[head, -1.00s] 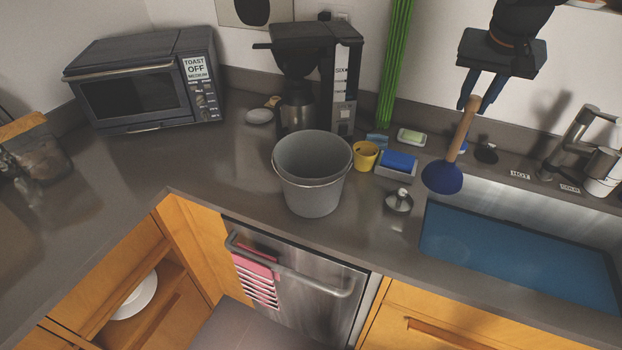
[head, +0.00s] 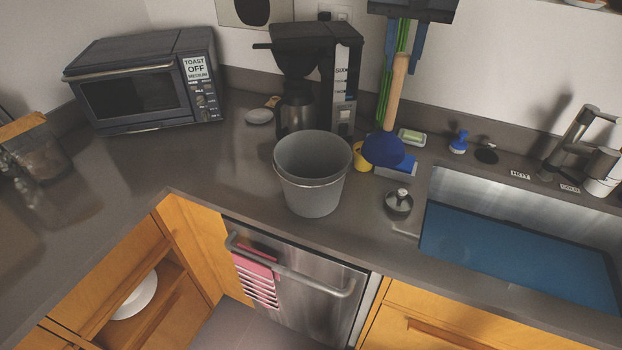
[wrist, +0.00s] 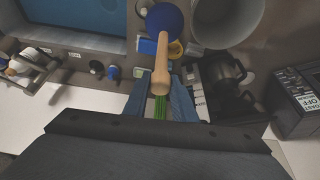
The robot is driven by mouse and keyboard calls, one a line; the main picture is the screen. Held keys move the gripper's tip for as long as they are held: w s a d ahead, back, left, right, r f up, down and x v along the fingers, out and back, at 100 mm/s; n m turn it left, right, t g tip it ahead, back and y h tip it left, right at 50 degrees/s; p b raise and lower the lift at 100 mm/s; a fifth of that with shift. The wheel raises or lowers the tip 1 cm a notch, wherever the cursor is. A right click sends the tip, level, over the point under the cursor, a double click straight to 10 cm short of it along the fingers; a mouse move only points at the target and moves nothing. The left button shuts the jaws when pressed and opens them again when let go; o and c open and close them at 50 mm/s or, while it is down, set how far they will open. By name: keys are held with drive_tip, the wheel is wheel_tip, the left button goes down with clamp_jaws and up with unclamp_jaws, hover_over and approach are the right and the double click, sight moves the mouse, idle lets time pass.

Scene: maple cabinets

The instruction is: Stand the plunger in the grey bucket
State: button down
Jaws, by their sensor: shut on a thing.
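The plunger has a pale wooden handle (head: 395,92) and a blue cup (head: 383,149). It hangs nearly upright, cup down. My gripper (head: 400,68) is shut on the upper handle, and the wrist view shows the handle (wrist: 161,75) between its blue fingers (wrist: 160,105). The grey bucket (head: 312,190) stands upright on the counter and looks empty inside. The plunger cup is to the right of the bucket and apart from it in the head view. The bucket rim also shows in the wrist view (wrist: 228,45).
A coffee maker (head: 342,85) stands behind the bucket. A yellow cup (head: 361,158), a blue sponge (head: 409,168) and a metal stopper (head: 399,204) lie to its right. The sink (head: 520,245) is farther right. Counter left of the bucket is clear.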

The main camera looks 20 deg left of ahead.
drive_tip(key=s+a+r, duration=0.2)
drive_tip(key=a, duration=0.6)
drive_tip(key=s+a+r, duration=0.1)
drive_tip(key=s+a, duration=0.2)
drive_tip(key=a, duration=0.5)
drive_tip(key=shift+s+r, duration=0.15)
drive_tip(key=shift+r, duration=0.2)
drive_tip(key=shift+w, duration=0.45)
drive_tip(key=shift+f, duration=0.15)
